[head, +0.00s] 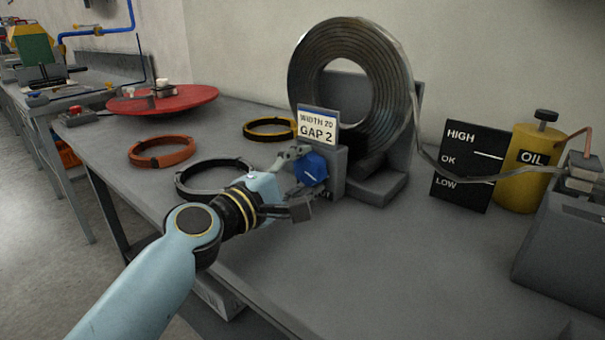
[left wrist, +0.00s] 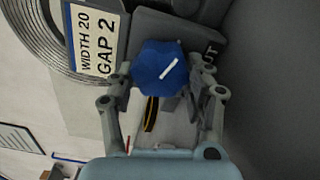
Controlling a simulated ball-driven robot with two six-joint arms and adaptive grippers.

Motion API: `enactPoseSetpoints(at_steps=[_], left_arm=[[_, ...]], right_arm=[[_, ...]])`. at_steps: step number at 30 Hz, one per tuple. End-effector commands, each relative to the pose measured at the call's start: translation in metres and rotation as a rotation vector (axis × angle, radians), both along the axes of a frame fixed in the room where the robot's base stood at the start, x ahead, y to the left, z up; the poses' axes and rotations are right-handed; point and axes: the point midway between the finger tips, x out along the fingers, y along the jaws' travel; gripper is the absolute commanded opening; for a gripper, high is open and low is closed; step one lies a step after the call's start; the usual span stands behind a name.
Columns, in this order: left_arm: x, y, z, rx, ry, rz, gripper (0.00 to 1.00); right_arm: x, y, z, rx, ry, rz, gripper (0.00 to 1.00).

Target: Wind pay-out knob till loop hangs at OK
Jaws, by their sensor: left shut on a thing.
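My left gripper (head: 306,183) is shut on the blue pay-out knob (head: 311,168). In the left wrist view the knob (left wrist: 158,68) sits between the two fingers, its white pointer line slanting up to the right. A grey metal strip (head: 427,158) runs from the large coil (head: 308,75) and sags across the level board (head: 456,193), marked HIGH, OK and LOW. Its low part passes below the height of the OK word, close to the LOW word's height. My right gripper is not in view.
A sign (head: 317,127) reading WIDTH 20, GAP 2 stands above the knob. A yellow oil can (head: 520,186) and a grey machine (head: 570,240) stand at the right. Orange (head: 162,160), black (head: 187,191) and yellow-black rings lie left. The front bench (head: 400,275) is clear.

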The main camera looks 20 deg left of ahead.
Motion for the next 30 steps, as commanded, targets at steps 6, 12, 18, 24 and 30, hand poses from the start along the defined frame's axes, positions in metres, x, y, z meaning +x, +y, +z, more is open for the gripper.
enactPoseSetpoints(at_steps=[6, 12, 18, 24, 30], left_arm=[[-0.001, 0.0, -0.002, 0.003, 0.004, -0.002, 0.19], [-0.001, 0.0, -0.002, 0.003, 0.004, -0.002, 0.56], [0.0, 0.0, -0.001, 0.003, 0.002, -0.002, 0.76], [0.0, 0.0, -0.001, 0.003, 0.001, 0.0, 0.76], [-0.018, 0.007, -0.002, 0.005, 0.003, 0.0, 0.76]], right_arm=[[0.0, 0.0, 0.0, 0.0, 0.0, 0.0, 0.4], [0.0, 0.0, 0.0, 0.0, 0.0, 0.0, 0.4], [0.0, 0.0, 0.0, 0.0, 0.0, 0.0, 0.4], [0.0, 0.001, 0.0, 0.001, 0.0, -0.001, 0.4], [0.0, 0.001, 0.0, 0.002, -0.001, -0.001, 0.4]])
